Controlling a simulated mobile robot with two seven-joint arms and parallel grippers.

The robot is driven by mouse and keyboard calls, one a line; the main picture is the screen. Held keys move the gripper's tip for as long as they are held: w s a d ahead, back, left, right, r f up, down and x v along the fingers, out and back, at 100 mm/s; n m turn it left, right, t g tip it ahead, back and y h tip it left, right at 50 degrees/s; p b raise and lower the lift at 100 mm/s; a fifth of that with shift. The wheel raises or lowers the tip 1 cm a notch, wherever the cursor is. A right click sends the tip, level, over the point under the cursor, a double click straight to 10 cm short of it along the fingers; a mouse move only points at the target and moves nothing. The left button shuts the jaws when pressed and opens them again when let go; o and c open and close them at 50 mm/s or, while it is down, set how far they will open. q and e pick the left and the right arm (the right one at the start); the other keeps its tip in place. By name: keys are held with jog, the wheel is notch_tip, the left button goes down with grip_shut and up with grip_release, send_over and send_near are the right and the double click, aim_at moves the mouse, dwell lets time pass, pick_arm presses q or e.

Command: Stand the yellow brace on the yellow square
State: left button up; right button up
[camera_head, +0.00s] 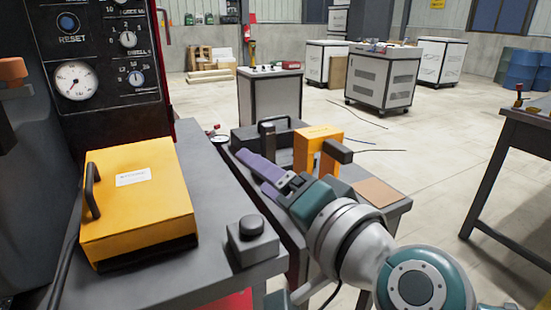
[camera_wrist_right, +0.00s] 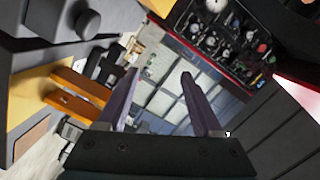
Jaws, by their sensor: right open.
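The yellow brace (camera_head: 318,145) stands on the low grey side table, with a dark block at its right leg. Its orange-yellow bars also show left of the fingers in the right wrist view (camera_wrist_right: 82,88). A flat yellow patch (camera_wrist_right: 33,82), which looks like the yellow square, lies beside it in that view; in the head view my right arm seems to hide it. My right gripper (camera_head: 254,170) has purple fingers and is open and empty, in front of the brace and to its left. The fingers are apart with nothing between them in the wrist view (camera_wrist_right: 158,78). My left gripper is not in view.
A yellow box with a black handle (camera_head: 135,195) sits on the grey bench at left, near a black knob unit (camera_head: 251,240). A dark case with a handle (camera_head: 267,133) stands left of the brace. A flat brown square (camera_head: 380,192) lies at the side table's right.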

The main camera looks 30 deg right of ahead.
jog(key=s+a+f+n+g+y, duration=0.2)
jog(key=s+a+f+n+g, duration=0.15)
jog(key=s+n, duration=0.25)
jog(key=s+a+f+n+g+y, duration=0.1)
jog(key=s+a+f+n+g, duration=0.1)
jog(key=s+f+n+g, duration=0.3)
jog(key=s+d+n+g+h, duration=0.3)
jog(key=s+d+g, duration=0.2)
jog(key=s, duration=0.7)
jog(key=shift+f, duration=0.15)
